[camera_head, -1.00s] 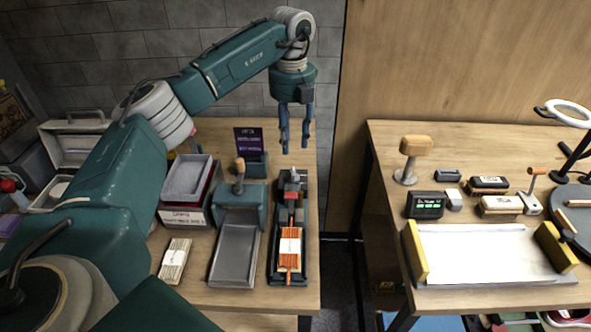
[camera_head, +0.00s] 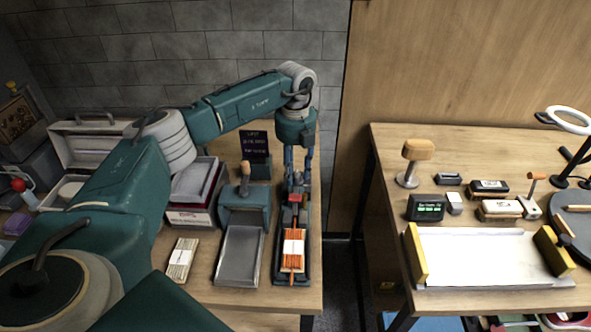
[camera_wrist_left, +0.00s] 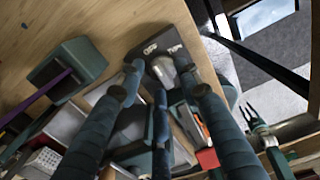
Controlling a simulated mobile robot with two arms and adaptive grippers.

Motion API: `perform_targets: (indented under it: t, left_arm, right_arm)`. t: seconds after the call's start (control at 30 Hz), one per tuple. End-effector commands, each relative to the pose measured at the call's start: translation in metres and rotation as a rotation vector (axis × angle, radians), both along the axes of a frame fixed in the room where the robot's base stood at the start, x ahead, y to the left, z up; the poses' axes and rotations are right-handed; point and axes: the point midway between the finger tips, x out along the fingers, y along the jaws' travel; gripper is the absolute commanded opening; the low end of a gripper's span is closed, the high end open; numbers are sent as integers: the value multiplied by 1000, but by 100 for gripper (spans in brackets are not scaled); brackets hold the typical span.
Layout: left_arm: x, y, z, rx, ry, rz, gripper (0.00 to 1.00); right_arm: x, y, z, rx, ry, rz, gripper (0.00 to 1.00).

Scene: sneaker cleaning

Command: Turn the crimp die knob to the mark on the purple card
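The purple card (camera_head: 254,146) stands upright in a teal holder at the back of the left bench; its small print is unreadable. In the left wrist view it shows edge-on as a purple strip (camera_wrist_left: 38,98). The crimp tool (camera_head: 292,270) is a long dark device with orange parts, right of the grey tray. A silver knob (camera_wrist_left: 163,70) sits at its far end on a dark plate with white lettering. My left gripper (camera_head: 298,183) points down over that end. In the wrist view its fingers (camera_wrist_left: 160,80) are spread around the knob, with gaps visible.
A teal press with a wooden handle and grey tray (camera_head: 240,256) stands just left of the crimp tool. Stacked bins (camera_head: 194,184) and a card bundle (camera_head: 180,259) lie further left. The second bench (camera_head: 388,160) is across a gap on the right.

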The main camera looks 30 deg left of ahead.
Motion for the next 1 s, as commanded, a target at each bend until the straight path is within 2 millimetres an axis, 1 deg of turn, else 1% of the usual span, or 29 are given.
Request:
perform_targets:
  t: [0.03, 0.13, 0.17, 0.4, 0.57, 0.77, 1.0]
  left_arm:
    - [0, 0, 0, 0, 0, 0, 23]
    - [0, 0, 0, 0, 0, 0, 4]
    - [0, 0, 0, 0, 0, 0, 0]
    - [0, 0, 0, 0, 0, -6, 0]
    - [0, 0, 0, 0, 0, -43, 0]
    - [1, 0, 1, 0, 0, -154, 0]
    - [2, 0, 0, 0, 0, -365, 0]
  right_arm:
    - [0, 0, 0, 0, 0, 0, 40]
    - [0, 1, 0, 1, 0, 0, 40]
    - [0, 1, 0, 1, 0, 0, 40]
    - [0, 2, 0, 2, 1, -1, 40]
    - [0, 2, -1, 2, 1, -1, 40]
    - [-1, 2, -2, 2, 1, -1, 40]
    - [-1, 2, -4, 2, 2, -2, 40]
